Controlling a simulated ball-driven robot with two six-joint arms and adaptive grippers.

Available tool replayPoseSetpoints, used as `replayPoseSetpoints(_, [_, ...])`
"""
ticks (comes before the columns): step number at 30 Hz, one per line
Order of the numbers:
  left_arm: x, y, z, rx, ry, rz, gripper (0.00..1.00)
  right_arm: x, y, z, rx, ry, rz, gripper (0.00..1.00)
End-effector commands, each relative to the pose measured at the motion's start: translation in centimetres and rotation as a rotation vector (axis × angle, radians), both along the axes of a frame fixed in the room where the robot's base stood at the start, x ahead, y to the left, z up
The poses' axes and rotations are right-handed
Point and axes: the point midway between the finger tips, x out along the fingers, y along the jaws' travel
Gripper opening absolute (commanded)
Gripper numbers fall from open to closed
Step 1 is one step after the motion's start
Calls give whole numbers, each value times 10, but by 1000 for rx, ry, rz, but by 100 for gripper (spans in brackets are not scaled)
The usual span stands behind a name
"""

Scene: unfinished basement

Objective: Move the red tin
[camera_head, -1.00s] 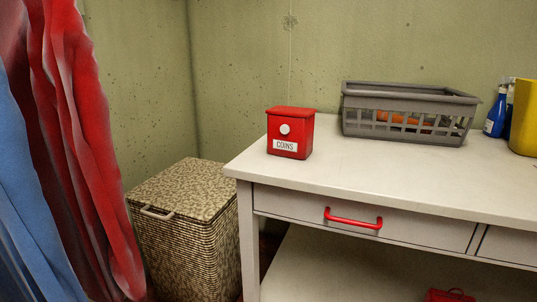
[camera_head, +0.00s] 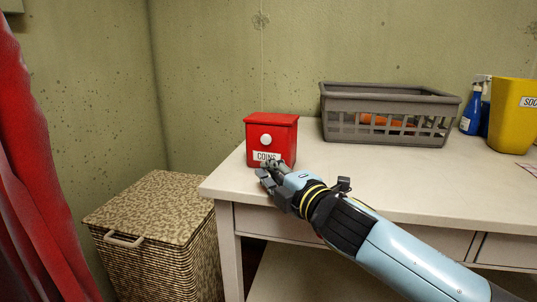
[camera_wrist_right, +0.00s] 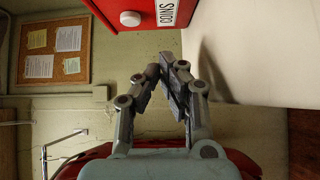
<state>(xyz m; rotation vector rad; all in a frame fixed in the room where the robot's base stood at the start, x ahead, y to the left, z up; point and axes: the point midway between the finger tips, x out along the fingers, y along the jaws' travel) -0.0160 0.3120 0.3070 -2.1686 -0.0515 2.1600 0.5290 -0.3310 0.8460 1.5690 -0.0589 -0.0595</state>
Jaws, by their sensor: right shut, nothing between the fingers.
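The red tin (camera_head: 271,132) stands upright on the left end of the white worktop, with a white knob and a label reading COINS on its front. In the right wrist view the red tin (camera_wrist_right: 146,12) shows at the top edge, partly cut off. My right gripper (camera_head: 265,172) is just in front of the tin's lower front and overlaps its label in the head view. In the right wrist view its fingers (camera_wrist_right: 162,68) are together with nothing between them. My left gripper is not in view.
A grey basket (camera_head: 385,115) with orange items stands behind and right of the tin. A blue spray bottle (camera_head: 471,112) and a yellow container (camera_head: 513,115) are at the right. A wicker hamper (camera_head: 160,240) stands left of the worktop (camera_head: 350,165). A red curtain (camera_head: 40,190) hangs at far left.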

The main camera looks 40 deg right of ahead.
Motion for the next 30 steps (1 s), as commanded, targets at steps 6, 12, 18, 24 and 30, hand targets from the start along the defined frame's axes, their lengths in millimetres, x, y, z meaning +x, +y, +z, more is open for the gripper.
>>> replayPoseSetpoints(6, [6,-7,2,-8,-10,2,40,35,-15,-2,-3,1,1,0])
replayPoseSetpoints(12, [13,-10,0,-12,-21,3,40,47,-29,-1,0,1,1,0])
replayPoseSetpoints(18, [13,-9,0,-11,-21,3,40,49,-32,-1,1,1,1,0])
replayPoseSetpoints(24, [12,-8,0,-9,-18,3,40,49,-32,-1,1,1,1,0])
replayPoseSetpoints(30, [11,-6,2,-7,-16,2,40,66,-52,0,-4,1,0,0])
